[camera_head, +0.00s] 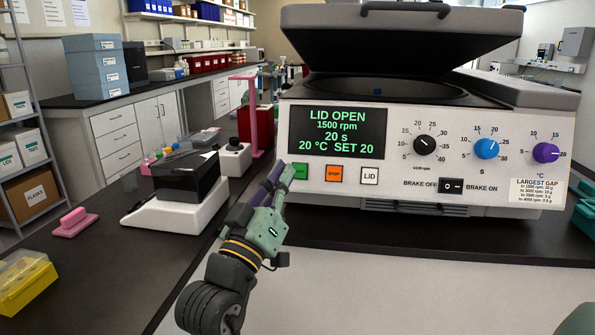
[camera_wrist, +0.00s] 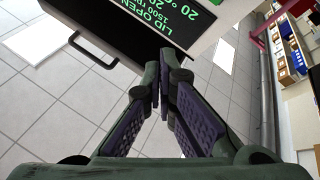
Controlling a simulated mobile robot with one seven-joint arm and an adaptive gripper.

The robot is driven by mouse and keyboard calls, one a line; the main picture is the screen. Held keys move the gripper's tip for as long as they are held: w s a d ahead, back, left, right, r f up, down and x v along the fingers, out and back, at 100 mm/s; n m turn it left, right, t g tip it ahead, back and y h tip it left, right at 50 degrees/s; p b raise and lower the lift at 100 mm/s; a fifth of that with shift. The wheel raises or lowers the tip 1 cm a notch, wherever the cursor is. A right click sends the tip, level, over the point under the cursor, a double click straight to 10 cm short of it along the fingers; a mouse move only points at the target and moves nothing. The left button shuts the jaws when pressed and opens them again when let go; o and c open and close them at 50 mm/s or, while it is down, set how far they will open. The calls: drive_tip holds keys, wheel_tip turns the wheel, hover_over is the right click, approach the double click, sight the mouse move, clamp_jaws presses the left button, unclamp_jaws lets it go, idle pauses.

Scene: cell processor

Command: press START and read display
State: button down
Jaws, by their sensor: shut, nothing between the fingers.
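The centrifuge (camera_head: 440,130) stands at the right with its dark lid (camera_head: 400,38) raised. Its display (camera_head: 337,132) reads LID OPEN, 1500 rpm, 20 s, 20 °C SET 20; part of it shows in the wrist view (camera_wrist: 165,14). The green START button (camera_head: 300,171) is below the display's left end, with the orange STOP button (camera_head: 334,173) and white LID button (camera_head: 370,176) to its right. My gripper (camera_head: 274,174) is shut and empty, its tips just left of the green button. I cannot tell whether they touch the panel. In the wrist view the fingertips (camera_wrist: 167,68) are together.
Three knobs, the black one (camera_head: 424,145) leftmost, and a brake switch (camera_head: 452,186) are on the panel. A white balance-like device (camera_head: 178,213) stands left of my arm. A pink stand (camera_head: 256,120) is behind my gripper. A yellow rack (camera_head: 25,283) is at the left edge.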

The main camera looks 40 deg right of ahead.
drive_tip(key=w+d+f+b, duration=0.2)
drive_tip(key=w+d, duration=0.3)
drive_tip(key=d, duration=0.1)
drive_tip(key=shift+w+d+f, duration=0.15)
drive_tip(key=shift+w+f, duration=0.15)
drive_tip(key=shift+f, duration=0.1)
idle(1.3)
drive_tip(key=shift+w+d+f+b, duration=0.1)
drive_tip(key=shift+w+d+b, duration=0.15)
drive_tip(key=shift+d+b, duration=0.1)
drive_tip(key=shift+w+d+f, duration=0.1)
drive_tip(key=shift+w+d, duration=0.1)
drive_tip(key=shift+d, duration=0.05)
idle(0.7)
idle(0.3)
drive_tip(key=shift+s+a+r, duration=0.2)
drive_tip(key=shift+s+a, duration=0.25)
drive_tip(key=shift+a, duration=0.15)
drive_tip(key=shift+s+a+r+p, duration=0.25)
drive_tip(key=shift+s+a, duration=0.3)
drive_tip(key=shift+a, duration=0.05)
drive_tip(key=shift+s+a+r+p, duration=0.3)
drive_tip(key=shift+s+a, duration=0.2)
drive_tip(key=shift+a, duration=0.1)
drive_tip(key=shift+s+a+r+p, duration=0.25)
drive_tip(key=shift+s+a, duration=0.3)
drive_tip(key=shift+a, duration=0.05)
idle(0.5)
